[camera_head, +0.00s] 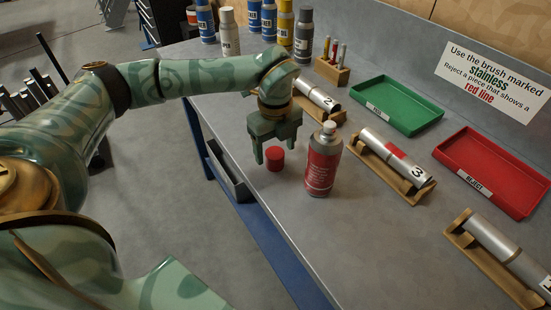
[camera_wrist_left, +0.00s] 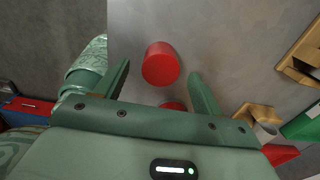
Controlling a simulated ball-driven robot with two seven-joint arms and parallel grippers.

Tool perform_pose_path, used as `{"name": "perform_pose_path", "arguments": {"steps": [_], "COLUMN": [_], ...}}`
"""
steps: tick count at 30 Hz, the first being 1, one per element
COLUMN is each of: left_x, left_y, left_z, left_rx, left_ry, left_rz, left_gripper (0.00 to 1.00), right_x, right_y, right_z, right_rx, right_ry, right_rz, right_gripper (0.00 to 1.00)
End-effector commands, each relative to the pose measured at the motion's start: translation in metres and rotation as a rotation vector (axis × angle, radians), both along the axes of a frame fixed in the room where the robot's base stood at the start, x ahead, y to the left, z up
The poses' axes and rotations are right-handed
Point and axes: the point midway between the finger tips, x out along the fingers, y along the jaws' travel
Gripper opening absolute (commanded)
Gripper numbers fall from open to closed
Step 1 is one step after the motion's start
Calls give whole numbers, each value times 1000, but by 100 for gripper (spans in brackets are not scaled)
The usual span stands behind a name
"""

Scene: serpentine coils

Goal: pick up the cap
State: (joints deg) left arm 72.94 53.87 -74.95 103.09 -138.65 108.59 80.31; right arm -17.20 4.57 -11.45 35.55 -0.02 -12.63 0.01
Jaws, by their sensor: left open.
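The cap (camera_head: 275,160) is a small red cylinder standing on the grey bench near its left edge. My left gripper (camera_head: 275,147) is open and points down just above and behind it, with the cap below and between the fingertips. In the left wrist view the cap (camera_wrist_left: 160,63) shows between the tips of the two fingers, touching neither in the picture. A second red patch (camera_wrist_left: 172,105) is mostly hidden by the gripper body; I cannot tell what it is. My right gripper is not in view.
A red-labelled spray can (camera_head: 322,165) stands close to the right of the cap. Wooden cradles with metal cylinders (camera_head: 396,160), a green tray (camera_head: 395,108) and a red tray (camera_head: 490,165) lie further right. Several cans (camera_head: 270,18) stand at the back.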

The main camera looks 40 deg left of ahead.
Motion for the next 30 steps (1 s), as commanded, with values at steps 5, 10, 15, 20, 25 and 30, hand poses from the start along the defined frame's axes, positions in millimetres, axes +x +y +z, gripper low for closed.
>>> {"name": "perform_pose_path", "arguments": {"steps": [5,10,15,20,25,30], "left_x": [1,1,1,1,1,1], "left_y": [2,2,2,2,2,2], "left_z": [-33,-34,-34,-34,-34,-25], "left_rx": [-1,0,0,0,0,0], "left_ry": [4,0,0,0,0,-2], "left_rz": [-1,0,0,-1,-1,-1], "left_gripper": [69,69,41,18,18,18], "right_x": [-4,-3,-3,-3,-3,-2], "right_y": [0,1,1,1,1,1], "right_z": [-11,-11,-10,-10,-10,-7], "right_rx": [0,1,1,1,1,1], "right_ry": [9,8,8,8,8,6], "right_rz": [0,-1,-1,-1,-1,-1], "right_gripper": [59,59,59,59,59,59]}}
